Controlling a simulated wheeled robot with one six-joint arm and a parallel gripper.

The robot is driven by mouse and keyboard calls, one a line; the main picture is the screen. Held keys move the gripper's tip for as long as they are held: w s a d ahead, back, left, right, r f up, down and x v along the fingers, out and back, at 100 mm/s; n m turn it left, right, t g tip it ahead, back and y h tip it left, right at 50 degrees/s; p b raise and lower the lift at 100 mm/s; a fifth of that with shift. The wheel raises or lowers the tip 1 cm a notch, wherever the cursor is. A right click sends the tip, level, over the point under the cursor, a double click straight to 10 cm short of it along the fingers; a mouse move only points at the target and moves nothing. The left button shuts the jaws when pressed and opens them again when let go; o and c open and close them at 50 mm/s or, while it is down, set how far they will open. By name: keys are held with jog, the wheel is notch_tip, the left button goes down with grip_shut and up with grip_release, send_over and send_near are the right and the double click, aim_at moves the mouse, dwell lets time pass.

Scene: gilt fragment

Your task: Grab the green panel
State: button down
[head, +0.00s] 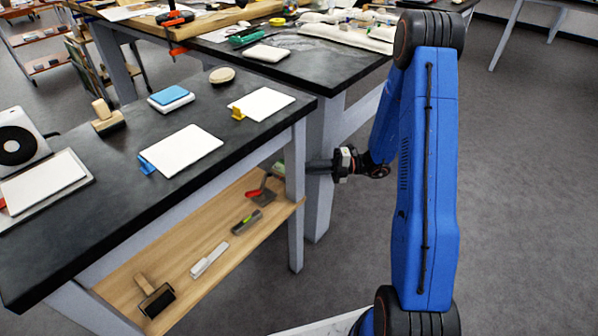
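My gripper (318,167) points left at the near table's right leg, at the height of the lower shelf. Its fingertips are hidden behind the leg, so I cannot see whether it is open or shut. A small green patch (279,167) shows just left of that leg, above the shelf's far end. It may be part of the green panel; most of it is hidden. I cannot tell whether my gripper touches it.
The wooden lower shelf (178,262) holds a red-handled tool (257,191), a grey-green tool (246,221), a white tool (210,260) and a roller (157,300). White panels (181,150) lie on the dark tabletop (95,190). Open floor (530,200) lies to the right.

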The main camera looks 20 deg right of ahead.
jog(key=s+d+r, duration=0.1)
jog(key=d+r, duration=0.2)
jog(key=d, duration=0.7)
jog(key=shift+s+d+r, duration=0.25)
jog(key=shift+s+r, duration=0.1)
jog(key=shift+r, duration=0.05)
